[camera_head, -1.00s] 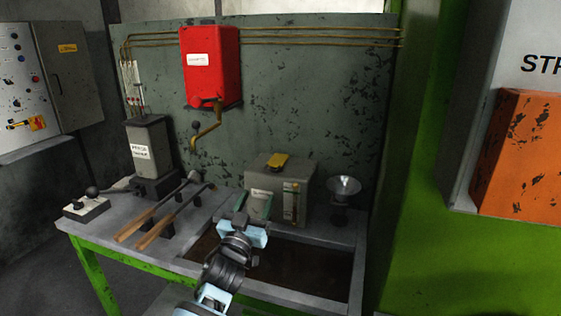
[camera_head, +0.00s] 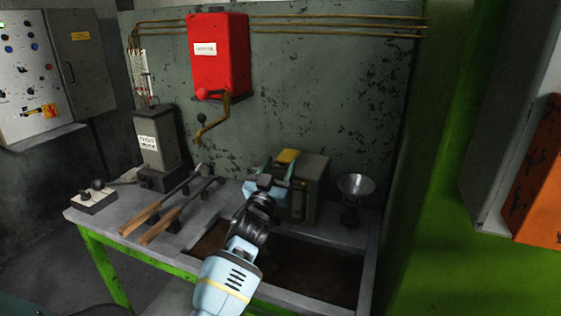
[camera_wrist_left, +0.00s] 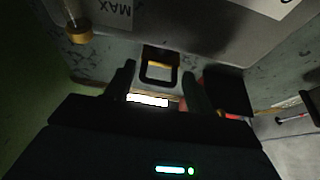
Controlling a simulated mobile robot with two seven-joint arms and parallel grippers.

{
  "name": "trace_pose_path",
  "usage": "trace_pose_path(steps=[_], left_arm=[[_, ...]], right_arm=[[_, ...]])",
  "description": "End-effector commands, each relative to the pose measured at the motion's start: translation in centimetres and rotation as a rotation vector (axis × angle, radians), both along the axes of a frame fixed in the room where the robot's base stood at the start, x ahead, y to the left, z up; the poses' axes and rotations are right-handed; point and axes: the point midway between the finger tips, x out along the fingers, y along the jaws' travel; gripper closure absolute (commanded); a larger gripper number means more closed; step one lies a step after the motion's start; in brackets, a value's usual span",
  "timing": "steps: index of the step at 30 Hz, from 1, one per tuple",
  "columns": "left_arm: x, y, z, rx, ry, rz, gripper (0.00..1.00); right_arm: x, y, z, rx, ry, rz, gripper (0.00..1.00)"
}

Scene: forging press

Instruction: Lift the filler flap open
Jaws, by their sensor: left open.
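The filler flap (camera_head: 288,156) is the small yellow piece on top of a grey metal box (camera_head: 312,180) at the back of the bench. It looks closed, lying low on the box top. My left gripper (camera_head: 276,171) is open, its two fingers pointing at the box's upper edge, just in front of the flap. In the left wrist view, the open fingers (camera_wrist_left: 159,88) lie either side of a dark square loop (camera_wrist_left: 160,65) on the box; I cannot tell whether they touch it. The gripper hides part of the box front. My right gripper is not in view.
A metal funnel (camera_head: 355,186) stands right of the box. A dark sunken tray (camera_head: 330,268) lies in front. Wooden-handled tools (camera_head: 165,215) lie on the left of the bench.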

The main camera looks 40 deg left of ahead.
Motion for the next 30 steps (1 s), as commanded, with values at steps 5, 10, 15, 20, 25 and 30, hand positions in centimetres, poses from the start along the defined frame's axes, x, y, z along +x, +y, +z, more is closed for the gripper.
trace_pose_path(steps=[5,10,15,20,25,30], left_arm=[[1.4,0.4,0.5,0.000,0.001,0.000,0.46],[1.8,0.5,0.7,0.001,0.001,0.000,0.46],[1.8,0.5,0.7,0.001,0.001,0.000,0.46],[1.8,0.5,0.7,0.000,0.001,0.001,0.64],[1.8,0.5,0.7,0.000,0.002,0.002,0.86],[1.7,0.6,0.7,0.000,0.002,0.004,0.98]], right_arm=[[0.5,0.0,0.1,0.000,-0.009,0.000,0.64],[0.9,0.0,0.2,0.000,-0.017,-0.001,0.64],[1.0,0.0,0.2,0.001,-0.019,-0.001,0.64],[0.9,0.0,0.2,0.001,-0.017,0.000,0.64],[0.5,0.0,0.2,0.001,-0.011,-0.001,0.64],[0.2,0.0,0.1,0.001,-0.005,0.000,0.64]])
